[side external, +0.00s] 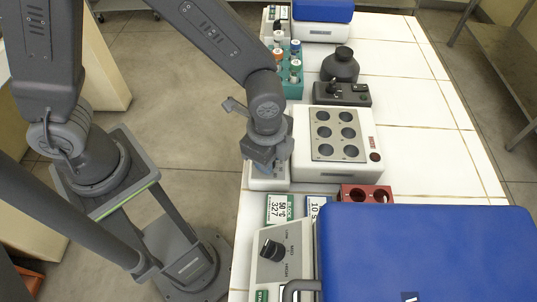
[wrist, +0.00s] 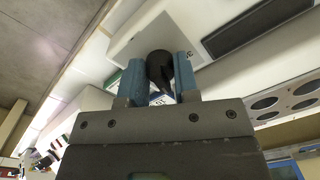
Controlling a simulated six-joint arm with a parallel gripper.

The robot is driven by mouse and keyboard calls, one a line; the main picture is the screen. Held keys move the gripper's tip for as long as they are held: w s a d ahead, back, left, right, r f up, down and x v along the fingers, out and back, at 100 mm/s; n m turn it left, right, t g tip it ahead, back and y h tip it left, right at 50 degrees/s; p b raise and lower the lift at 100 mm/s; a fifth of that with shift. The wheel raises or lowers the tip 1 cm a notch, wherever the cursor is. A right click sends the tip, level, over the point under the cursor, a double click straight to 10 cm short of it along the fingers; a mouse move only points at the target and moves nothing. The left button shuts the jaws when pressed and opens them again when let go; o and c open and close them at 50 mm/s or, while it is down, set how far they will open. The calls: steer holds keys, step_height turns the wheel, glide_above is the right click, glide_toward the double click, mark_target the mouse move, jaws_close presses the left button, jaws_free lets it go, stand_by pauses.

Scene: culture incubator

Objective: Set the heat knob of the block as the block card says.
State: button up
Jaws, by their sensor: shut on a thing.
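The block (side external: 372,127) is a white box with a grey plate of several round wells; its wells also show in the wrist view (wrist: 283,102). My gripper (side external: 268,166) is low over the small white panel (side external: 283,185) at the block's left side. In the wrist view, its blue fingers (wrist: 160,78) are closed around a black knob (wrist: 159,64) on a white surface. A green and white card (side external: 279,208) lies in front of the block and seems to read 50°C and 327.
A blue-lidded device (side external: 430,255) with its own black knob (side external: 272,249) stands nearest. A second card (side external: 316,208) and a red rack (side external: 366,193) lie before it.

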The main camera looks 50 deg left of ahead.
steer(key=shift+m, duration=0.3)
steer(key=o, duration=0.9)
steer(key=r, duration=1.3)
steer(key=shift+s+r, duration=0.3)
steer(key=shift+r, duration=0.1)
steer(key=s+a+r+n+t, duration=0.1)
steer(key=s+a+r+n, duration=0.1)
steer(key=a+n, duration=0.3)
steer(key=s+a+r+n+t, duration=0.2)
steer(key=a+n, duration=0.3)
steer(key=a, duration=0.1)
steer(key=s+a+r+n+t, duration=0.2)
steer(key=a+n, duration=0.3)
steer(key=a, duration=0.1)
steer(key=shift+s+r+n, duration=0.25)
steer(key=shift+s+n, duration=0.05)
